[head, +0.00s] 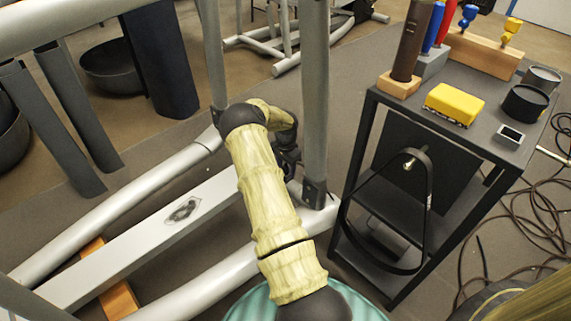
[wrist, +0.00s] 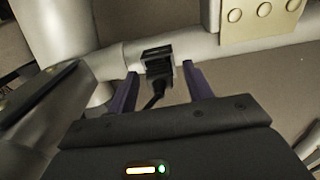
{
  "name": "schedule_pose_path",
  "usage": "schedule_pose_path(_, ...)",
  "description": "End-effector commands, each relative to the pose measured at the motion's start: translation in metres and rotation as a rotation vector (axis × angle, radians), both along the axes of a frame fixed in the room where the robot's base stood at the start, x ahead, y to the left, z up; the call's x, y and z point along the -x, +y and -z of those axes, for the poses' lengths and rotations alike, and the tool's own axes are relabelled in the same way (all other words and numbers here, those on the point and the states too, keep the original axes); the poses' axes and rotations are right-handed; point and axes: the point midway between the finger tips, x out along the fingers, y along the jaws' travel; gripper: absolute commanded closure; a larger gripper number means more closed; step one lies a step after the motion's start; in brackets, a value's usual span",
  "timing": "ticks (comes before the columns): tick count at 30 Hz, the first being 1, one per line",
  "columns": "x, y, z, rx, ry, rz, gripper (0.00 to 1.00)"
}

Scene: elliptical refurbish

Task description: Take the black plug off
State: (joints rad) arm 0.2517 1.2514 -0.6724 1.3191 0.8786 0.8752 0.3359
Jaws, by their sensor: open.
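The black plug (wrist: 157,62) shows in the wrist view, set against a pale grey tube of the machine frame (wrist: 205,46). A black cable (wrist: 154,98) hangs from it toward my gripper. My gripper (wrist: 160,76) is open, with one dark purple finger on each side of the plug and cable. I see a gap between each finger and the plug; whether the tips reach the plug's depth I cannot tell. In the head view my arm reaches into the machine frame (head: 110,255), and its end hides most of the plug area.
A black cart (head: 470,140) on the right carries a yellow block (head: 454,103), black cup (head: 524,103) and tools. An upright grey post (head: 315,90) stands close right of my arm. Cables (head: 535,215) lie on the floor at right. Dark bowls (head: 110,66) stand at the back left.

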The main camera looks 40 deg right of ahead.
Motion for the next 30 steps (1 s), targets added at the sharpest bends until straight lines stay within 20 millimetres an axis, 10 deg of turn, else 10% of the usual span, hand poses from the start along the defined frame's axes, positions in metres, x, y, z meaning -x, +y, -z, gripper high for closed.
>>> schedule_pose_path(8,0.0003,-0.0008,0.0003,0.0,0.0,0.002,0.51)
schedule_pose_path(15,0.0002,-0.0006,0.0002,0.0,-0.001,0.002,0.98)
schedule_pose_path(17,0.0,-0.0005,0.0002,0.0,-0.001,0.001,0.81)
schedule_pose_path(20,0.0001,-0.0008,0.0002,0.0,-0.001,0.002,1.0)
schedule_pose_path(30,0.0005,-0.0013,-0.0024,-0.002,-0.002,0.004,1.0)
